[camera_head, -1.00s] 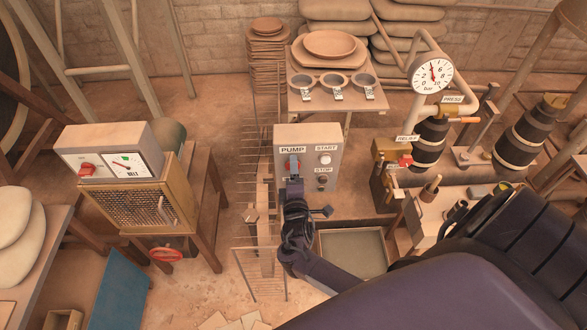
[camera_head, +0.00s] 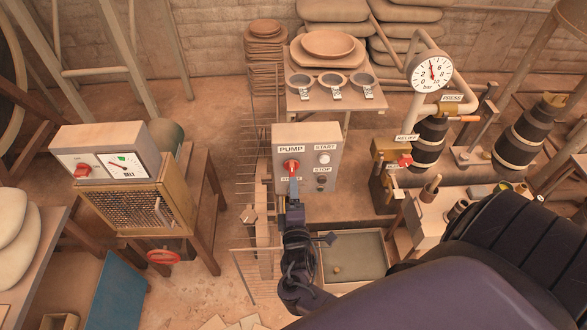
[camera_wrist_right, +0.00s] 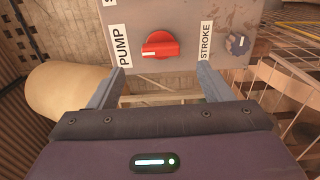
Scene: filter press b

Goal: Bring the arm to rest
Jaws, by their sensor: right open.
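My right gripper (camera_head: 294,186) is in front of the grey pump box, just below its red PUMP knob (camera_head: 291,166). In the right wrist view the two fingers of the right gripper (camera_wrist_right: 155,87) stand apart with nothing between them. The red knob shows there (camera_wrist_right: 160,45) beyond the fingertips, clear of them, with its handle lying across the picture. The pump box (camera_head: 332,170) also carries START and STOP buttons and a STROKE label, which my gripper partly covers in the head view. My left gripper is not in view.
A pressure gauge (camera_head: 431,72) stands at the upper right, above the relief valve's red handle (camera_head: 405,160). A belt control box (camera_head: 108,155) is at the left. A shallow tray (camera_head: 352,258) lies on the floor beside my right forearm. Wire rods stand left of the pump box.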

